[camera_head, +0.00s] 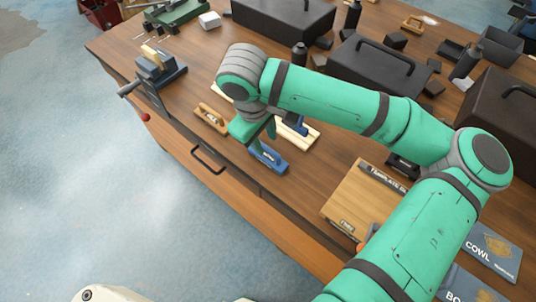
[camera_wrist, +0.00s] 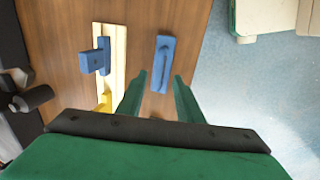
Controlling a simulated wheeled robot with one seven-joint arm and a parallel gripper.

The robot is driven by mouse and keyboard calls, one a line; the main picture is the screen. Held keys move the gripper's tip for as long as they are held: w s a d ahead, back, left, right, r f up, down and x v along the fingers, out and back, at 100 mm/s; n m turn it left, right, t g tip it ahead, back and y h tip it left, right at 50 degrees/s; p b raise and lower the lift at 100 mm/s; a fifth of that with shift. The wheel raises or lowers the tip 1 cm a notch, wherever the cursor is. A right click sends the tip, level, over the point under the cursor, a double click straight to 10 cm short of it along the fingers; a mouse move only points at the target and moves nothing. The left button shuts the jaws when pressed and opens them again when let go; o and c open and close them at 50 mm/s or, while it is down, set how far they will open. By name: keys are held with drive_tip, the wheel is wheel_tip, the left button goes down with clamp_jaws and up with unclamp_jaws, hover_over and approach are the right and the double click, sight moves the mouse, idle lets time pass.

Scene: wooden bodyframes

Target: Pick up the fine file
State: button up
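I cannot pick out the fine file for certain. A small blue tool with a dark slot or handle (camera_head: 270,160) lies flat on the wooden bench near its front edge; it also shows in the wrist view (camera_wrist: 163,50). Beside it, a pale wooden piece (camera_head: 308,139) carries a blue block, and both show in the wrist view, the block (camera_wrist: 92,61) on the pale strip (camera_wrist: 118,45). My gripper (camera_head: 262,137) hangs above the small blue tool. In the wrist view its fingers (camera_wrist: 159,76) are apart and empty, with the blue tool beyond and between their tips.
A wooden-handled tool (camera_head: 211,118) lies left of my gripper. A vise (camera_head: 158,68) sits at the bench's left edge. A wooden template box (camera_head: 357,193) stands to the right. Black cases (camera_head: 370,68) fill the back. The blue floor lies in front.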

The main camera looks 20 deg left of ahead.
sight(268, 148)
drive_tip(key=shift+w+d+f, duration=0.1)
drive_tip(key=shift+w+f, duration=0.1)
drive_tip(key=shift+f, duration=0.65)
drive_tip(key=shift+w+a+f, duration=0.1)
drive_tip(key=shift+w+f, duration=0.15)
drive_tip(key=shift+f, duration=0.65)
drive_tip(key=shift+w+d+f, duration=0.1)
drive_tip(key=shift+w+f, duration=0.1)
drive_tip(key=shift+f, duration=0.65)
clamp_jaws()
